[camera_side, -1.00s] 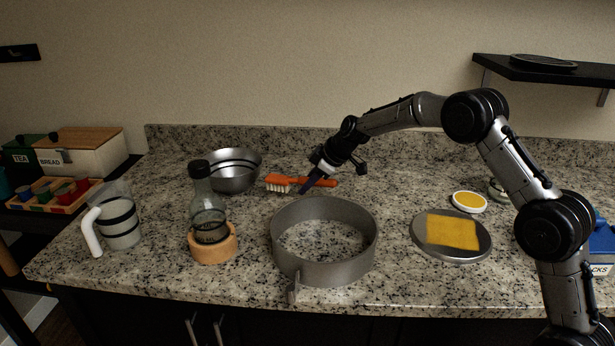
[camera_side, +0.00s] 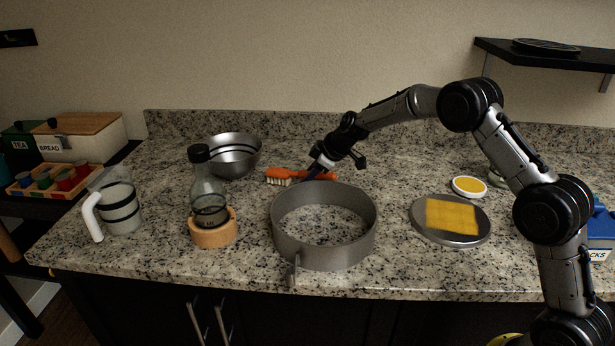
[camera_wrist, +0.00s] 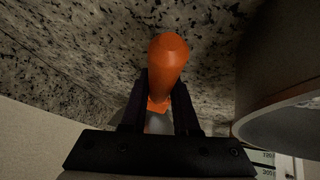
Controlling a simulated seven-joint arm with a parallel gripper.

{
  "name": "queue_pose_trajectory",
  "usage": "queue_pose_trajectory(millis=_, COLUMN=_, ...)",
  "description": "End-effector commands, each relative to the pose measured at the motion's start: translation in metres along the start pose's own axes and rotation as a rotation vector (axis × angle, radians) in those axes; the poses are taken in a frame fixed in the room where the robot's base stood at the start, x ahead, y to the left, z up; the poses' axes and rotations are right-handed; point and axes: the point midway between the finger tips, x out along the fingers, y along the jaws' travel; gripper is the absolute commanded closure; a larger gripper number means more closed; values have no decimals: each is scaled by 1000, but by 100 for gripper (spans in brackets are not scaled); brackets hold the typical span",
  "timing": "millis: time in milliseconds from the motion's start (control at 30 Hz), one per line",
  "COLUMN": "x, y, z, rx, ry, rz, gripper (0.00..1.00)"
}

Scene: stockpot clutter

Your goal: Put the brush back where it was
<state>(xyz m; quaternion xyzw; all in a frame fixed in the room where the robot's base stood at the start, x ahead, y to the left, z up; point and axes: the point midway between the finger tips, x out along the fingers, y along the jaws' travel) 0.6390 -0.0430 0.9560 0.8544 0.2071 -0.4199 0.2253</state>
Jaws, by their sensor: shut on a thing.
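The orange brush (camera_side: 285,176) with pale bristles is at the back middle of the counter, behind the grey ring-shaped pan. Its bristle head points left and its handle runs right. My gripper (camera_side: 311,174) reaches down to it from the upper right and is shut on the handle. In the wrist view the orange handle (camera_wrist: 167,62) stands between the two dark fingers (camera_wrist: 160,105), with its rounded end toward the top. The bristles are hidden in that view. I cannot tell whether the brush touches the counter.
The grey pan ring (camera_side: 325,255) stands just in front of my gripper. A steel bowl (camera_side: 233,158) is to the left, with a glass bottle on a wooden base (camera_side: 213,232) before it. A round plate with a yellow cloth (camera_side: 451,237) lies right. Counter behind the brush is clear.

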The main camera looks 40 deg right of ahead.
Motion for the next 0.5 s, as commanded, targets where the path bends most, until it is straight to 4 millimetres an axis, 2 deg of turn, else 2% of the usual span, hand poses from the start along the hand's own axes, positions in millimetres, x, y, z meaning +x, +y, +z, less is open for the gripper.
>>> queue_pose_trajectory(millis=467, x=2, y=0, z=1, rx=0, ry=2, rz=1, gripper=100)
queue_pose_trajectory(millis=500, x=2, y=0, z=1, rx=0, ry=1, rz=1, gripper=66)
